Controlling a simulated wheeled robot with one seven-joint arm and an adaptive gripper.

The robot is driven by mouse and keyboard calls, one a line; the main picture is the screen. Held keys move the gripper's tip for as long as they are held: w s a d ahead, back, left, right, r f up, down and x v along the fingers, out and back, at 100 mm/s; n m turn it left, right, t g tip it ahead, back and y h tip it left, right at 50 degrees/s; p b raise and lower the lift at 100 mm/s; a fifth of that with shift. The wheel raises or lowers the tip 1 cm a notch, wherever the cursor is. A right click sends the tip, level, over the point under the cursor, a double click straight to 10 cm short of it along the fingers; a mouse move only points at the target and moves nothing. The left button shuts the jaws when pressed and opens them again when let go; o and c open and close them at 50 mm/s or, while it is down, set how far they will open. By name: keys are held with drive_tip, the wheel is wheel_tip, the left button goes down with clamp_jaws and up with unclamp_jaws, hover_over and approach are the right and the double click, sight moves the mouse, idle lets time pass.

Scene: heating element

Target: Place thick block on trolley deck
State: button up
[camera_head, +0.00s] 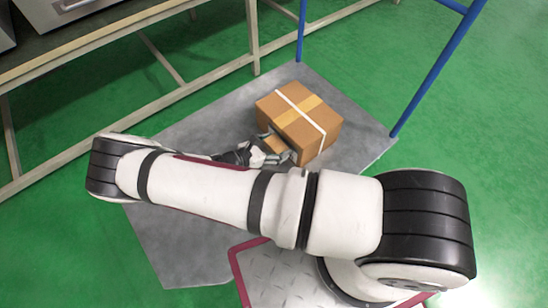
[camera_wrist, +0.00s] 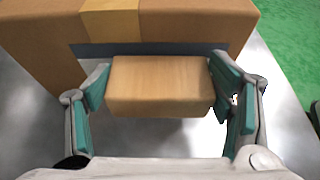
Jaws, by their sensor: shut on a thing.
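A thick light-wood block (camera_wrist: 162,85) is between the two teal-padded fingers of my gripper (camera_wrist: 160,74), which is shut on it. In the head view the block (camera_head: 273,143) shows small beside the cardboard box, with my gripper (camera_head: 276,149) around it and partly hidden by my arm. The grey metal trolley deck (camera_head: 185,245) lies beneath the block and the box. I cannot tell whether the block touches the deck.
A taped cardboard box (camera_head: 313,128) stands on the deck, just beyond the block; a dark strip shows between them in the wrist view. Blue trolley posts (camera_head: 437,72) rise at the deck's far edge. A workbench (camera_head: 105,45) is at upper left. The deck's left part is bare.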

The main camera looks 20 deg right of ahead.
drive_tip(key=shift+f+b, duration=1)
drive_tip(key=shift+f, duration=2.15)
drive_tip(key=shift+f, duration=0.1)
drive_tip(key=o, duration=1.3)
